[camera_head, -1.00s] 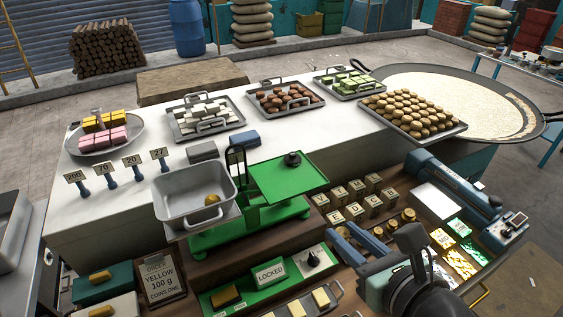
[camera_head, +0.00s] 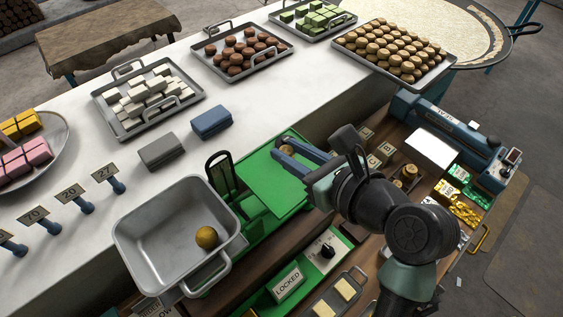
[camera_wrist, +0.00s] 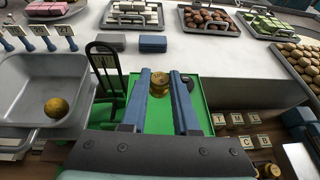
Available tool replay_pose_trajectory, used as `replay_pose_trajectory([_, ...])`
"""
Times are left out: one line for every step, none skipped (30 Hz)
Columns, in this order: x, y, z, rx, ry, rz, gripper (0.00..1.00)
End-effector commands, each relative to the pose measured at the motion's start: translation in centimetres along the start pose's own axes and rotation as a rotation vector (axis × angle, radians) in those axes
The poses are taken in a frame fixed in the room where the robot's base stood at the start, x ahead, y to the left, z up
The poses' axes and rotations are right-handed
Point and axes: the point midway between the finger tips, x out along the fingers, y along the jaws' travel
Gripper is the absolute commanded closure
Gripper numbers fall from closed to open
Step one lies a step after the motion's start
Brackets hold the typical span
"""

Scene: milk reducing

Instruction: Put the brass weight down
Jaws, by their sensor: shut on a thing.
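My gripper (camera_head: 284,154) is shut on a small brass weight (camera_wrist: 159,84) and is over the green pan (camera_head: 262,182) of the balance. The weight shows between the blue fingers in the wrist view, and only partly in the head view. I cannot tell whether it touches the pan, which also shows around the fingers in the wrist view (camera_wrist: 196,98). The balance's other side carries a grey metal tub (camera_head: 150,240) with one round yellow-brown ball (camera_head: 207,237) in it.
A black upright frame (camera_head: 217,172) stands between tub and pan. Lettered blocks (camera_head: 384,151) and other brass weights (camera_head: 409,171) sit right of the pan. Grey (camera_head: 162,151) and blue (camera_head: 211,121) blocks lie behind on the white counter. A "LOCKED" sign (camera_head: 287,284) stands in front.

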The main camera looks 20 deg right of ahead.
Motion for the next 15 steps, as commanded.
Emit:
replay_pose_trajectory([0.4,0.1,-1.1,0.007,0.003,0.002,1.0])
replay_pose_trajectory([0.6,0.0,-1.6,0.005,0.002,0.001,1.0])
replay_pose_trajectory([0.8,0.0,-2.2,0.005,0.002,0.001,1.0])
replay_pose_trajectory([1.0,0.0,-2.6,0.004,0.002,0.0,1.0])
replay_pose_trajectory([1.1,0.0,-2.8,0.004,0.001,-0.001,1.0])
replay_pose_trajectory([1.3,0.0,-3.1,0.001,0.0,0.0,1.0])
replay_pose_trajectory([1.4,0.0,-3.3,0.001,0.0,0.0,1.0])
replay_pose_trajectory([1.5,0.0,-3.5,0.002,0.0,0.001,1.0])
replay_pose_trajectory([1.6,0.0,-4.0,0.002,0.0,0.001,1.0])
replay_pose_trajectory([1.8,0.0,-4.3,0.003,0.0,0.001,1.0])
replay_pose_trajectory([2.0,0.1,-4.8,0.004,0.0,0.001,1.0])
replay_pose_trajectory([2.2,0.0,-5.3,0.004,0.001,0.001,1.0])
replay_pose_trajectory([2.4,0.0,-5.8,0.005,0.001,0.001,1.0])
replay_pose_trajectory([2.5,0.0,-6.1,0.003,0.0,0.0,1.0])
replay_pose_trajectory([2.7,0.0,-6.5,0.003,0.0,0.0,1.0])
